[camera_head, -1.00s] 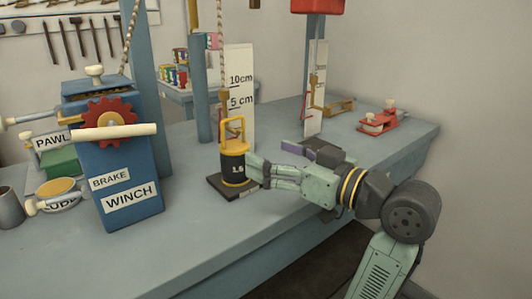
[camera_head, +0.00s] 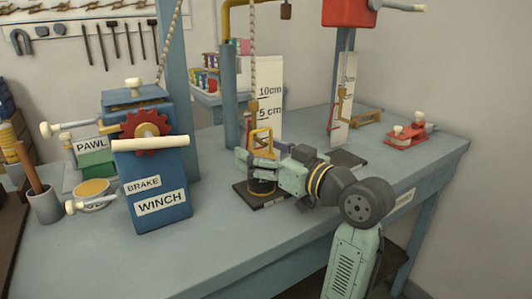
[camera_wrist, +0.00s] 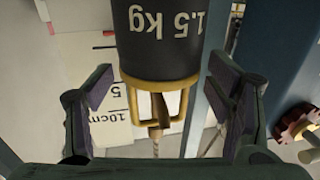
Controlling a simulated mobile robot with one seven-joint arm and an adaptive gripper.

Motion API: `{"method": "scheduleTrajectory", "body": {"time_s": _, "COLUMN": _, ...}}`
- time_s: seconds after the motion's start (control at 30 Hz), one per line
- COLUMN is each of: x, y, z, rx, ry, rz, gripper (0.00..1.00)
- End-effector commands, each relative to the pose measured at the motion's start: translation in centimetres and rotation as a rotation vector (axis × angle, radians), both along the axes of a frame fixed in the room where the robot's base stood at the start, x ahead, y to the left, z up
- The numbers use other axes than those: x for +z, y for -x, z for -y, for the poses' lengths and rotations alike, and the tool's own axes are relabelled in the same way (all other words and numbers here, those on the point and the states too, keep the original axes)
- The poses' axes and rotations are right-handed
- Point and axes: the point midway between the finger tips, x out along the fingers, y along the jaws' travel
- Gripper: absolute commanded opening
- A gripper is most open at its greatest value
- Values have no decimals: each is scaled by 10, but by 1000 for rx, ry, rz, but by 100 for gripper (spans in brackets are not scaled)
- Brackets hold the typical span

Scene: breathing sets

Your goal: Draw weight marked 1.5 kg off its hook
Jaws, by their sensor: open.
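The weight (camera_head: 262,187) is a dark cylinder with yellow bands and a yellow handle (camera_head: 262,131). It stands upright over a dark base plate, partly hidden by my gripper (camera_head: 247,163). In the wrist view the weight (camera_wrist: 157,45) appears upside down, and its lettering reads 1.5 kg. A brown hook (camera_wrist: 156,131) on a rope reaches into the handle. The hook also shows in the head view (camera_head: 253,107). My gripper (camera_wrist: 163,98) is open, with one jaw on each side of the handle and gaps between jaws and handle.
A scale board (camera_head: 269,100) marked 5 cm and 10 cm stands close behind the weight. The blue winch (camera_head: 150,170) with its red gear stands to the left. A second hook and board stand to the right. The front tabletop is clear.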

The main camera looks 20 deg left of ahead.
Motion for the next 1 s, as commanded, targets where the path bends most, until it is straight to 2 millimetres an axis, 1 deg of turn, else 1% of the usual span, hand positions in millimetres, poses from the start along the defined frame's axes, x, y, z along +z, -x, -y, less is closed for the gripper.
{"method": "scheduleTrajectory", "body": {"time_s": 0.07, "x": 0, "y": 0, "z": 0, "rx": 0, "ry": 0, "rz": 0, "gripper": 73}}
{"method": "scheduleTrajectory", "body": {"time_s": 1.0, "x": 0, "y": -1, "z": 1, "rx": -2, "ry": -1, "rz": 0, "gripper": 11}}
